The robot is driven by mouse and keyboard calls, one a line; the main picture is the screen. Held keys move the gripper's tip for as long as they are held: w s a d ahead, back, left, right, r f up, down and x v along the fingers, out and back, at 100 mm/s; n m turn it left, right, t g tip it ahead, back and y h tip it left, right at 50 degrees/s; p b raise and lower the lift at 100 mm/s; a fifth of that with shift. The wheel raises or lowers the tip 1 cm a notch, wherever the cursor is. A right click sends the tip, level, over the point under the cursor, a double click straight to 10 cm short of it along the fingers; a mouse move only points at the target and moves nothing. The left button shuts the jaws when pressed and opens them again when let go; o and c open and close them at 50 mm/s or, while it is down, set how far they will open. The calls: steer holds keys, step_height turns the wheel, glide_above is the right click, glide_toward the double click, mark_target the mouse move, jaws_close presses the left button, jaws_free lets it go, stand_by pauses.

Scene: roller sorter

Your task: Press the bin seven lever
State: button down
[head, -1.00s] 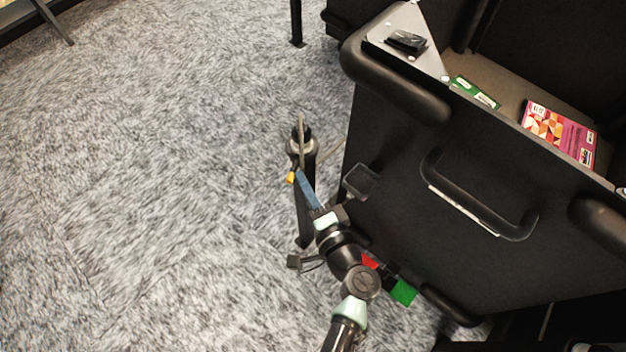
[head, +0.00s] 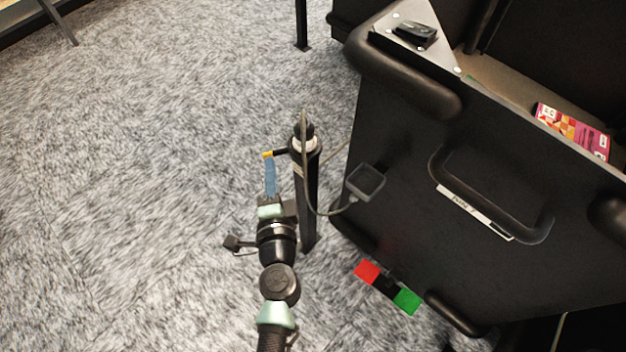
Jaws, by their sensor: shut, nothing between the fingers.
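A black bin-like unit (head: 400,150) stands on the right, with a white label strip (head: 475,212) too small to read. Low at its foot is a pedal-like lever with a red end (head: 367,272) and a green end (head: 407,301), joined by a dark middle. I cannot tell for sure that this is the bin seven lever. My gripper (head: 269,170), with blue fingers, is shut and empty. It is up and left of the pedal, apart from it. A yellow tip on a short dark bar (head: 267,154) shows at the fingers' end; I cannot tell if they touch.
A black upright post (head: 307,185) with a cable stands just right of my gripper. A dark square pad (head: 365,182) and a black handle (head: 490,200) stick out from the unit's face. Grey carpet (head: 130,180) is clear at left.

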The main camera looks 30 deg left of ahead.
steer(key=shift+w+a, duration=0.25)
steer(key=shift+a, duration=0.35)
steer(key=shift+a+r, duration=0.15)
